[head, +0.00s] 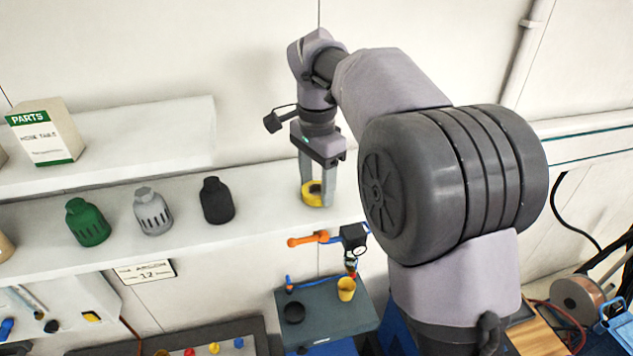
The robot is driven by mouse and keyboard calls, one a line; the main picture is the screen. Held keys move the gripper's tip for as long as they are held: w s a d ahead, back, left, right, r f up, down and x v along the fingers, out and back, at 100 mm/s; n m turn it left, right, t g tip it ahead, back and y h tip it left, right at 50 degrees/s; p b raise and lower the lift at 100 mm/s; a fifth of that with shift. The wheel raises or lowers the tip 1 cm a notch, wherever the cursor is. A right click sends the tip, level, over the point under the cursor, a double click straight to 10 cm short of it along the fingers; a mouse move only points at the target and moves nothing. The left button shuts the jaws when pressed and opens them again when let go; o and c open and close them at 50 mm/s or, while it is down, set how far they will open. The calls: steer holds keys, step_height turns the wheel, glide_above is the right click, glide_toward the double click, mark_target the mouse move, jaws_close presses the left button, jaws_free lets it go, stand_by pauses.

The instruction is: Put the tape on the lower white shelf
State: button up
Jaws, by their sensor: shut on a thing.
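The tape (311,199) is a yellow ring with a dark centre. My gripper (318,192) is shut on it, with one finger on each side. The tape is over the right part of the lower white shelf (265,205), at or just above its surface; I cannot tell whether it touches. My fingers partly hide the tape.
A green bottle (88,222), a grey one (153,212) and a black one (216,201) stand on the lower shelf, left of the tape. The upper shelf (150,145) holds a parts box (45,132). An orange-handled valve (310,239) is below the shelf edge. Bare shelf lies between the black bottle and tape.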

steer(key=shift+f, duration=0.15)
steer(key=o, duration=1.3)
